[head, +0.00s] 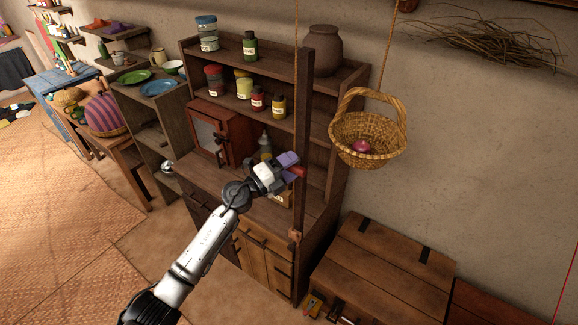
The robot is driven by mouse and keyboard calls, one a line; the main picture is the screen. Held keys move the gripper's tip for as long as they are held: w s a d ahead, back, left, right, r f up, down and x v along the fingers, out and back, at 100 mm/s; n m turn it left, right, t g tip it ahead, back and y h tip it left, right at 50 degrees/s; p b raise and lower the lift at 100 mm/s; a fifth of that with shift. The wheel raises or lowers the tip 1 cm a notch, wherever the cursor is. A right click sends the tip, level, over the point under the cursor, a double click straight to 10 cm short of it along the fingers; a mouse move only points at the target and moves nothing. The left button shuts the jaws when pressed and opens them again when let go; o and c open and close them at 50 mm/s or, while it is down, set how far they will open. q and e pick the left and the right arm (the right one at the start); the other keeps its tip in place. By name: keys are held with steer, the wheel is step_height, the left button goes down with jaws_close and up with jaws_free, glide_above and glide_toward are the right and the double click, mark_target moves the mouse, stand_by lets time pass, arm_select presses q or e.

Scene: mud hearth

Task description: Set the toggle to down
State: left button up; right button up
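A small red piece (299,171) shows against the dark upright post (306,100) at the front of the shelf unit. It may be the toggle, but I cannot tell for sure, nor which way it is set. My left gripper (293,167), with purple fingertips, reaches in from the lower left and is right at this red piece. The fingers partly hide it. I cannot tell whether they touch it or how far apart they are. My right gripper is not in view.
The shelf unit (270,62) holds several jars and a small red cabinet (222,130). A wicker basket (372,158) with a reddish round item hangs right of the post. A low wooden chest (385,262) stands at lower right. Floor is open at left.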

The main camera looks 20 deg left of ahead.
arm_select(q)
steer(key=shift+r, duration=0.1)
steer(key=p+v, duration=0.1)
steer(key=v, duration=1.5)
stand_by(1.0)
steer(key=shift+d, duration=0.1)
